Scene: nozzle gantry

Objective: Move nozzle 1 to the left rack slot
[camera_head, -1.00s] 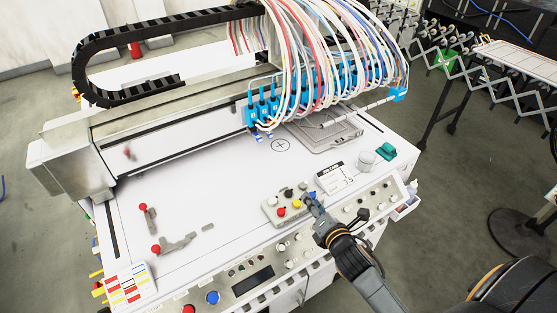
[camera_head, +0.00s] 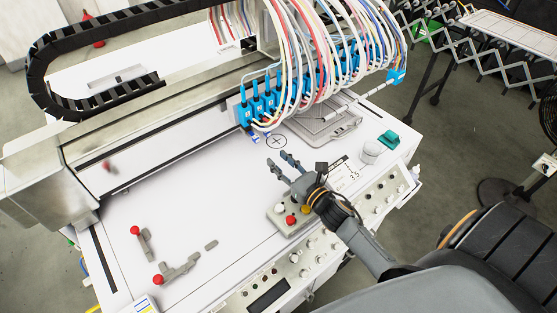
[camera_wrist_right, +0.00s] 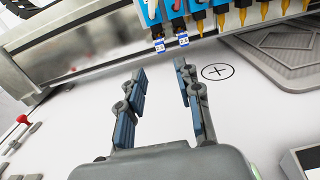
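A row of blue nozzle heads (camera_head: 262,100) hangs from the gantry under a bundle of hoses. In the right wrist view, two nozzles at the left end carry blue-and-white tags (camera_wrist_right: 171,43), and several gold-tipped nozzles (camera_wrist_right: 222,20) hang to their right. I cannot read which is nozzle 1. My right gripper (camera_head: 277,159) is open and empty above the white bed, in front of and below the tagged nozzles; in its wrist view the two fingers (camera_wrist_right: 160,66) stand apart with bare bed between them. I cannot make out the left rack slot. My left gripper is out of view.
A button box (camera_head: 290,219) sits beneath my right wrist. Red-knobbed clamps (camera_head: 160,279) stand at the bed's left. A grey tray (camera_head: 325,122), a white cylinder (camera_head: 371,152) and a teal block (camera_head: 388,139) are toward the right. The middle of the bed is clear.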

